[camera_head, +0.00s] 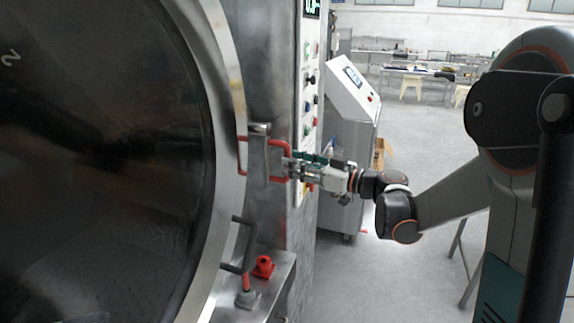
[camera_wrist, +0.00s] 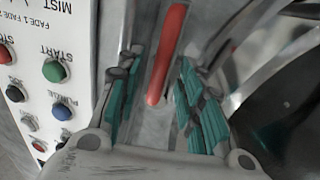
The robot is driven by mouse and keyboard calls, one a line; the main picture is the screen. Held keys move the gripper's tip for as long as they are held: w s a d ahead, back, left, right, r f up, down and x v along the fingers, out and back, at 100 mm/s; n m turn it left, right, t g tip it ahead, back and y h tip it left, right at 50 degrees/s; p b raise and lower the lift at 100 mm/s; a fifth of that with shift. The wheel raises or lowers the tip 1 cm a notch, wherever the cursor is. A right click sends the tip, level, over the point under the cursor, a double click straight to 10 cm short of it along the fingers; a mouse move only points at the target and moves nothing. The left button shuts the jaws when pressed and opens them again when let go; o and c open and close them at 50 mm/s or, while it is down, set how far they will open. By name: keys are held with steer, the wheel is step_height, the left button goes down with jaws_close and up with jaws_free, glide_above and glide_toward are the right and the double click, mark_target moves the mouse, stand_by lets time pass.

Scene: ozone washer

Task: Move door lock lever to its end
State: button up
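The door lock lever appears to be the red bar handle (camera_head: 281,143) on the steel frame beside the round door (camera_head: 228,110) in the head view. In the wrist view the red bar (camera_wrist: 170,40) runs lengthwise between my two teal-padded fingers. My gripper (camera_head: 291,166) reaches in from the right and is at the handle's right side in the head view. In the wrist view my gripper (camera_wrist: 160,75) is open, with a finger on each side of the bar and gaps showing. Contact cannot be made out.
A control panel (camera_head: 308,100) with several buttons stands right beside the handle; its buttons also show at the left of the wrist view (camera_wrist: 55,72). A grey door handle (camera_head: 240,245) and a red knob (camera_head: 264,266) are below. A white console (camera_head: 348,110) stands behind my arm.

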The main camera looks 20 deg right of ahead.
mark_target(269, 154)
steer(key=shift+x, duration=1.55)
jaws_close()
